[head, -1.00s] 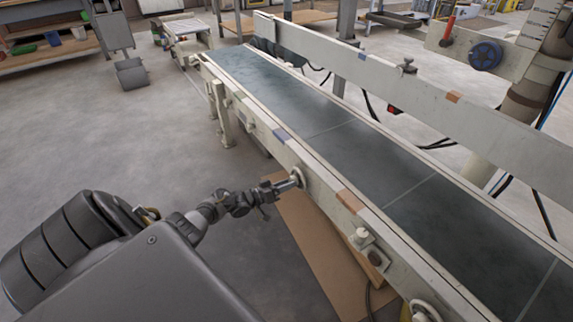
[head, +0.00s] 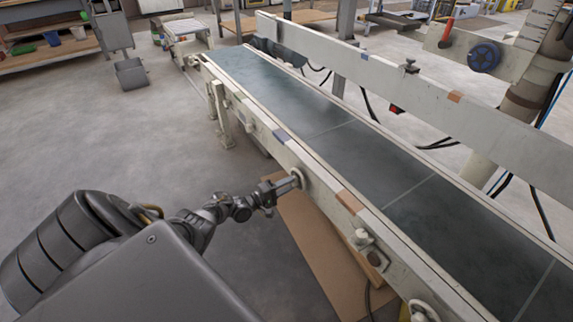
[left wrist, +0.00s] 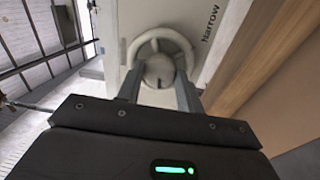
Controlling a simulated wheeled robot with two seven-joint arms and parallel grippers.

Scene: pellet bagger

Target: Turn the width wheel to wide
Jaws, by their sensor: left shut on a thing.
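The width wheel (head: 298,179) is a small pale round handwheel on the near side rail of the conveyor in the head view. In the left wrist view the wheel (left wrist: 160,50) shows as a pale ring around a hub with a dark mark. The word "narrow" (left wrist: 213,22) is printed on the panel to its right. My left gripper (head: 294,183) reaches the wheel from the left. In the left wrist view its two fingers (left wrist: 160,92) stand either side of the hub and are shut on it. My right gripper is in neither view.
The dark conveyor belt (head: 370,150) runs from far left to near right. A second pale handwheel (head: 424,310) and a clamp knob (head: 363,238) are on the same rail. A brown board (head: 318,250) lies below. Open floor (head: 170,150) is left of the conveyor.

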